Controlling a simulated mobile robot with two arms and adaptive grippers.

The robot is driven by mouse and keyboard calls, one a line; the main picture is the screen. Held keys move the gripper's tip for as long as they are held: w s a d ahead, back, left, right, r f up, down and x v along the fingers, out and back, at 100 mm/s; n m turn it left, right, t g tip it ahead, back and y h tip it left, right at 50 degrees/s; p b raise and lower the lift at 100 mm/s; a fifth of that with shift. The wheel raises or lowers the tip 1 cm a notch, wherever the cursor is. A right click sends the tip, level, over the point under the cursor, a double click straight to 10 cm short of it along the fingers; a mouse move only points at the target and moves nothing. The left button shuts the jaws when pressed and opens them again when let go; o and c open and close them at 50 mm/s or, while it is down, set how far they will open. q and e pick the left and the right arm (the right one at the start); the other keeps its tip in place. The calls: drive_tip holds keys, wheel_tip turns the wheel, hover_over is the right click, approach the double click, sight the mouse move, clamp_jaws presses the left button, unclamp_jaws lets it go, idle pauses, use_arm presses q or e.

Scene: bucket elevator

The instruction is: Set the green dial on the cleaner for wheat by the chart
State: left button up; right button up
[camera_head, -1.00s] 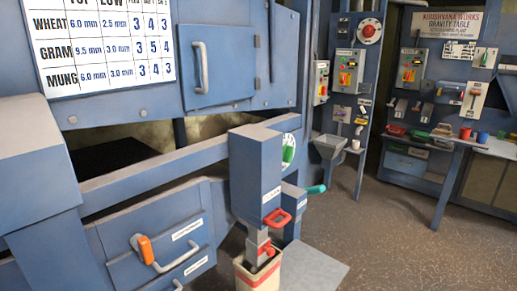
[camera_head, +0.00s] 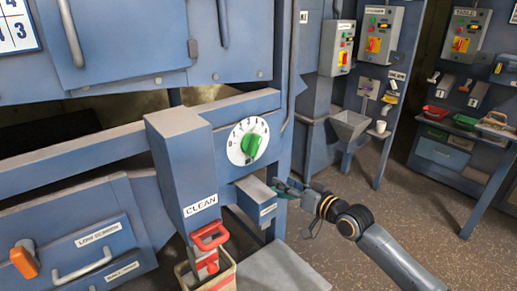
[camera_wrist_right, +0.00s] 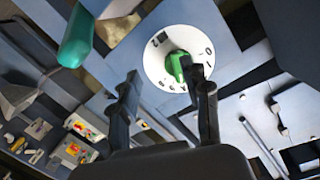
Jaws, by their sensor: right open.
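The green dial (camera_head: 251,144) is a knob on a white numbered plate on the blue machine. Its exact setting is too small to read. In the right wrist view the dial (camera_wrist_right: 176,66) shows beyond the fingertips, near the right-hand finger. My right gripper (camera_head: 287,187) is in front of the machine, below and right of the dial. In the wrist view its fingers (camera_wrist_right: 163,76) are apart, with nothing held between them. The chart (camera_head: 16,27) is cut off at the upper left; only a few numbers show. My left gripper is out of view.
A teal-green handle (camera_wrist_right: 76,38) is close to the fingers in the wrist view. A blue post marked CLEAN (camera_head: 180,165) stands left of the dial, with a red handle (camera_head: 209,236) below. A grey hopper (camera_head: 350,124) is to the right. Floor is open at right.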

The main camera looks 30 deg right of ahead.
drive_tip(key=t, duration=0.1)
approach(258, 146)
drive_tip(key=w, duration=0.6)
drive_tip(key=w+a+p, duration=0.1)
drive_tip(key=w, duration=0.3)
drive_tip(key=shift+f, duration=0.15)
clamp_jaws()
